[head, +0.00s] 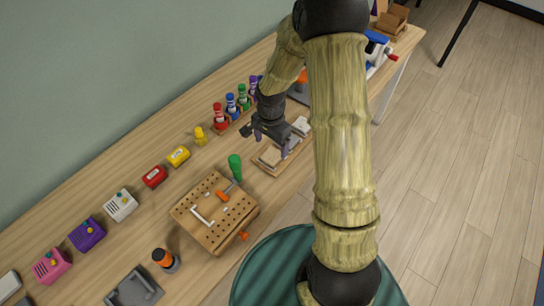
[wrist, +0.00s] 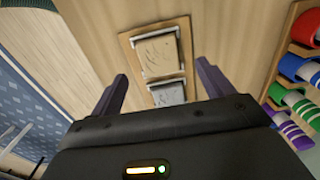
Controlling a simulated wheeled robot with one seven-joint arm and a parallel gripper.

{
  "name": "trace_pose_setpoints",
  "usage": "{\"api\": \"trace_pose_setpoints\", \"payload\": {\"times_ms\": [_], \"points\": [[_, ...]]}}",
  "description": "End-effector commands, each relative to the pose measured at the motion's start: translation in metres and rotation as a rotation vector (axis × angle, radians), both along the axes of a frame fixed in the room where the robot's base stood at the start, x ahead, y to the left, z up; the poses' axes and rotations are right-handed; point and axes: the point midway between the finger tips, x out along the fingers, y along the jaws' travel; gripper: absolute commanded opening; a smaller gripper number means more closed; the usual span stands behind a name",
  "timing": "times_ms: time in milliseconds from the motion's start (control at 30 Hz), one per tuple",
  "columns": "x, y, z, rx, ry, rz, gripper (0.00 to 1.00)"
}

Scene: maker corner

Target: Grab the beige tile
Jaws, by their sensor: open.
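The beige tile (wrist: 157,55) lies in a wooden tray (wrist: 127,50) on the workbench, with a mark on its face. It also shows in the head view (head: 270,156), partly below my gripper. A grey tile (wrist: 168,95) sits beside it in the same tray, nearer the palm in the wrist view. My gripper (wrist: 163,82) is open and empty above the tray, its two dark fingers apart on either side of the tiles in the picture.
A rack of coloured bottles (head: 231,105) stands close behind my gripper. A green cylinder (head: 235,167) and a wooden pegboard block (head: 214,212) are to the left. Small coloured boxes line the bench near the wall. A green round seat (head: 275,265) is in front.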

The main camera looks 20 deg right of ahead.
Motion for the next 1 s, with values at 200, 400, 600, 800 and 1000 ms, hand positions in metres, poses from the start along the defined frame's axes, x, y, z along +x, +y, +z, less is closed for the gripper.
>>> {"api": "trace_pose_setpoints", "payload": {"times_ms": [200,400,600,800,1000], "points": [[-0.001,-0.001,-0.014,0.0,0.004,0.0,0.8],[-0.002,-0.001,-0.043,0.001,0.004,0.001,0.8],[-0.001,-0.001,-0.052,0.0,0.0,0.0,0.8],[-0.001,-0.001,-0.052,0.0,0.0,0.0,0.8],[-0.001,-0.001,-0.052,0.0,0.0,0.0,0.8]]}}
